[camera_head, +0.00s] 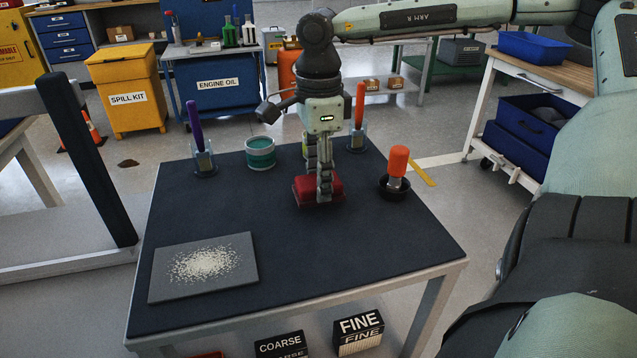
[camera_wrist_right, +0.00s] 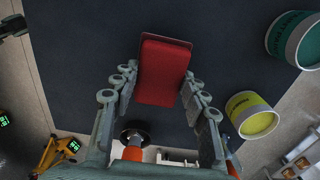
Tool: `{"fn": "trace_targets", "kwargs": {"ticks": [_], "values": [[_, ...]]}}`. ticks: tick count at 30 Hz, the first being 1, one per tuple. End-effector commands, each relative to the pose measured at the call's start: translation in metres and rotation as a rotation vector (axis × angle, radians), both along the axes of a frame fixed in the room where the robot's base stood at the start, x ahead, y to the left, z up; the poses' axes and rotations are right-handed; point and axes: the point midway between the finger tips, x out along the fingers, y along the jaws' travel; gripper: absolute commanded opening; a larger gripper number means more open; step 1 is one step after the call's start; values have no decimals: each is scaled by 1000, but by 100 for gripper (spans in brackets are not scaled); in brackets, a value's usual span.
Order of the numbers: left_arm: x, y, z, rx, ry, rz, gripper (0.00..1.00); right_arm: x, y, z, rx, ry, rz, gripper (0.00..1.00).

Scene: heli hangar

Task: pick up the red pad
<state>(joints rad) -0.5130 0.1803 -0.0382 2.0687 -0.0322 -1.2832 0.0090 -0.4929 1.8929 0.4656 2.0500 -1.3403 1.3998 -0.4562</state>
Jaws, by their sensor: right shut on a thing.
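The red pad (camera_head: 304,190) is near the middle of the dark table top (camera_head: 300,245) in the head view. My right gripper (camera_head: 325,196) points down over it and is shut on it, and a finger hides part of the pad. In the right wrist view the red pad (camera_wrist_right: 163,72) lies between the two fingers of my right gripper (camera_wrist_right: 160,80). I cannot tell whether the pad still touches the table.
A green tin (camera_head: 260,153) and a purple-handled tool (camera_head: 195,125) stand behind left. An orange-handled brush (camera_head: 398,162) in a dark dish stands right. A yellow-green tin (camera_wrist_right: 252,115) is close by. A grey board (camera_head: 165,275) with pale grains lies front left. The front right is clear.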

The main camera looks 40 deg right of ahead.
Motion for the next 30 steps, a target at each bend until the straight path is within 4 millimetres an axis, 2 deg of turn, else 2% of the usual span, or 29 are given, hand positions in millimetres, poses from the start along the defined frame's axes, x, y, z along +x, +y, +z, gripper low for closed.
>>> {"fn": "trace_targets", "kwargs": {"ticks": [5, 12, 18, 24, 30], "values": [[0, 0, 0, 0, -1, 0, 46, 2, 0, 46, -2, -10, 1, 16], [1, 0, -1, 0, -3, -1, 46, 1, 0, 132, -4, -8, -1, 16], [-2, 1, -8, -2, 9, 2, 46, 1, 0, 196, -3, -5, 0, 16], [1, -1, -15, -10, 6, 0, 46, 0, 1, 239, -1, -3, 0, 16], [4, -4, -21, -18, 0, -2, 46, 0, 0, 260, 0, -1, 1, 16]]}}
